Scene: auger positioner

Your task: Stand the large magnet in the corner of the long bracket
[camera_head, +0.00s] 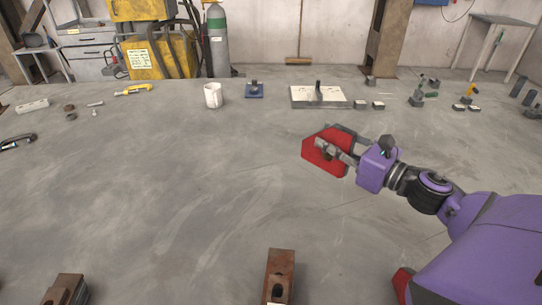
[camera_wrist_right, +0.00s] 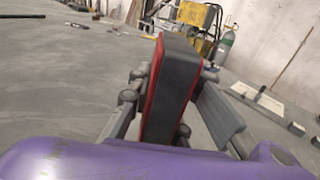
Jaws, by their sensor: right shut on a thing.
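The large magnet, a red angular plate with dark grey edges (camera_head: 319,157), is held upright above the grey table. My right gripper (camera_head: 334,152) is shut on it, one finger across its red face. In the right wrist view the magnet (camera_wrist_right: 171,85) stands edge-on between the fingers. A rusty brown steel piece with a hole (camera_head: 281,265) stands at the front edge of the head view, below and left of the gripper and apart from it. A second rusty piece (camera_head: 68,290) is cut off at the lower left. I cannot tell which belongs to the long bracket. My left gripper is not in view.
A red piece (camera_head: 401,284) shows partly beside my right arm at lower right. The middle of the table is clear.

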